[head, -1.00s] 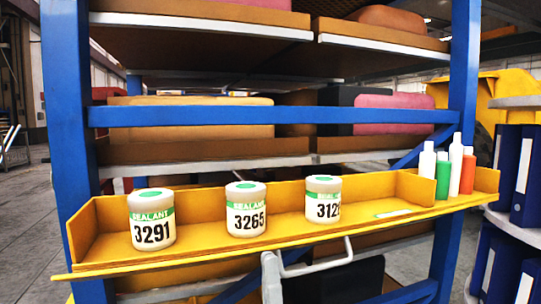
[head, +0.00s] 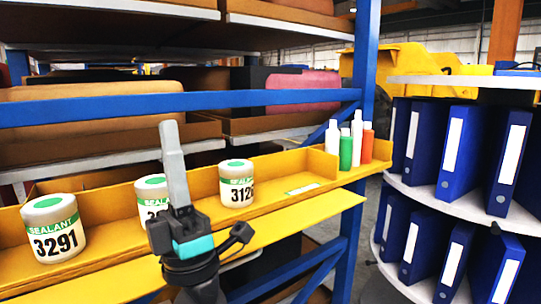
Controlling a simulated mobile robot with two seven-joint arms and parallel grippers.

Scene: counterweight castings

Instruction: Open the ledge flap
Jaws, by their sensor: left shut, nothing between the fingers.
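The yellow ledge (head: 262,204) runs across the rack. In front of its lower front edge, a yellow flap panel (head: 290,224) shows as a broad sloping strip, standing out from the ledge. My left gripper (head: 168,128) is in front of the ledge, fingers pointing up, shut and empty. It covers part of the ledge and flap, and I cannot tell whether it touches the flap. The flap's grey handle cannot be made out clearly behind the arm. My right gripper is not in view.
Sealant jars 3291 (head: 54,228), a partly hidden one (head: 151,187) and one at right (head: 237,183) stand on the ledge. Several bottles (head: 346,150) stand at its right end. A blue rack post (head: 366,60) and shelves of blue binders (head: 455,150) are at right.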

